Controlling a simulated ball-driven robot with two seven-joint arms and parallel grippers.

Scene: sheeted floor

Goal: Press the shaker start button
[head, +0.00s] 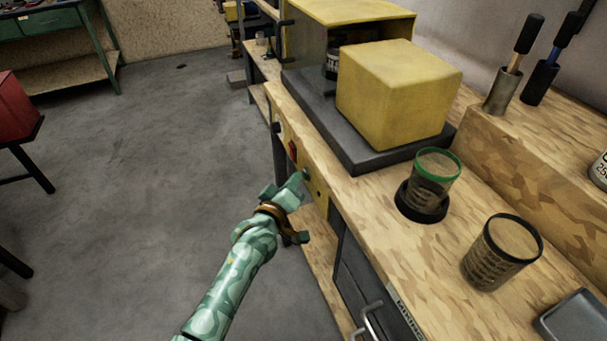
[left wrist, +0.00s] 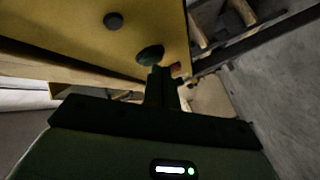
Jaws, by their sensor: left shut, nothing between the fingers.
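A yellow control panel (head: 317,182) is set in the front edge of the wooden bench, with a red switch (head: 293,150) on it. In the left wrist view the yellow panel (left wrist: 70,25) carries a round green button (left wrist: 150,54) and a dark round knob (left wrist: 113,21). My left gripper (head: 302,181) is at the panel's front, shut and empty. In the left wrist view its closed fingertips (left wrist: 161,72) are right at the green button's lower edge; I cannot tell if they touch it. A yellow block (head: 395,95) sits on a dark platform (head: 375,158) above the panel. My right gripper is out of view.
A green-rimmed cup (head: 435,175) stands in a dark round holder, and a dark-rimmed cup (head: 500,252) stands nearer on the bench. A grey tray (head: 578,318) lies at the right edge. The floor (head: 150,170) left of the bench is open.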

